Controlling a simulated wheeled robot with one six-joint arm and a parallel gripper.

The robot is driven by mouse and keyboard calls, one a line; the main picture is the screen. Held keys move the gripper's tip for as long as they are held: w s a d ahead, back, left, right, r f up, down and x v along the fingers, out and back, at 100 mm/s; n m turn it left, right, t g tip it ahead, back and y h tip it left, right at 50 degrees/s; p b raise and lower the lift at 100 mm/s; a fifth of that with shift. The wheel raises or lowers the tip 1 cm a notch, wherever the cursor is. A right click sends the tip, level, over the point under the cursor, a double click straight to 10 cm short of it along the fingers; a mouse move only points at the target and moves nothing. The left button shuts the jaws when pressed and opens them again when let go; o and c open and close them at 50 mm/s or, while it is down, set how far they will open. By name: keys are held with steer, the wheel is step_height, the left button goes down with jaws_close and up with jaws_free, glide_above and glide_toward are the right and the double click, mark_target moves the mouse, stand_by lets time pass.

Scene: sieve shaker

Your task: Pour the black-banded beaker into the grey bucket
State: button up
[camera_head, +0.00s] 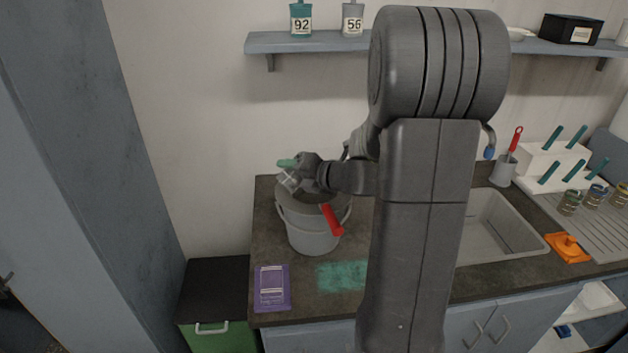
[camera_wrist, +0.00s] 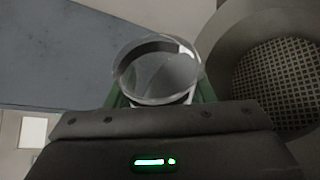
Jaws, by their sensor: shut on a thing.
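The clear beaker (camera_wrist: 158,72) is between the green fingers of my gripper (camera_wrist: 158,98) in the wrist view. A dark band shows around it, and I cannot tell what is inside. In the head view my gripper (camera_head: 290,170) is shut on the beaker (camera_head: 287,183), which looks tilted, over the left side of the grey bucket (camera_head: 312,240). The bucket stands on the counter. A round sieve with mesh (camera_wrist: 285,85) shows at the right of the wrist view, beside the beaker. A red handle (camera_head: 332,220) sticks out over the bucket's front right.
A purple packet (camera_head: 272,288) and a teal patch (camera_head: 341,276) lie on the counter in front of the bucket. The sink (camera_head: 495,228) and an orange object (camera_head: 567,247) are to the right. A shelf (camera_head: 300,41) with bottles runs above. My arm hides the counter's middle.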

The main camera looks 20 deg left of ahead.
steer(key=shift+r+m+g+y, duration=0.55)
steer(key=shift+r+m, duration=0.2)
steer(key=shift+m, duration=0.45)
stand_by(4.5)
steer(key=shift+w+d+r+m+y+p, duration=0.15)
steer(key=shift+r+m+y+p, duration=0.3)
steer(key=shift+p, duration=0.85)
stand_by(1.0)
